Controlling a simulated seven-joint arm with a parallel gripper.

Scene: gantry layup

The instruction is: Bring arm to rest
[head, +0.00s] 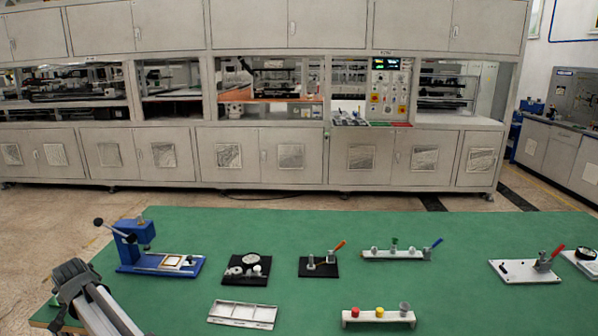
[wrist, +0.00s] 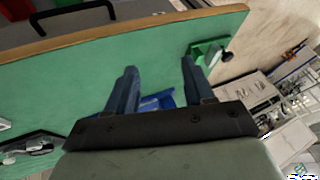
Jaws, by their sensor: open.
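My gripper (wrist: 159,66) shows in the wrist view with its two fingers spread and nothing between the tips. It is over the green table (wrist: 60,95), near the wooden edge. A blue part (wrist: 155,102) shows beyond and between the fingers, partly hidden by the gripper's body. In the head view my arm reaches in at the lower left, over the green table (head: 300,260); I cannot make out the fingers there.
A blue press (head: 135,245) stands near my arm. A black dial fixture (head: 246,268), a black clamp plate (head: 320,265), a grey tray (head: 242,314) and a rack with coloured pieces (head: 378,316) lie rightward. A green device (wrist: 210,50) is near the right finger.

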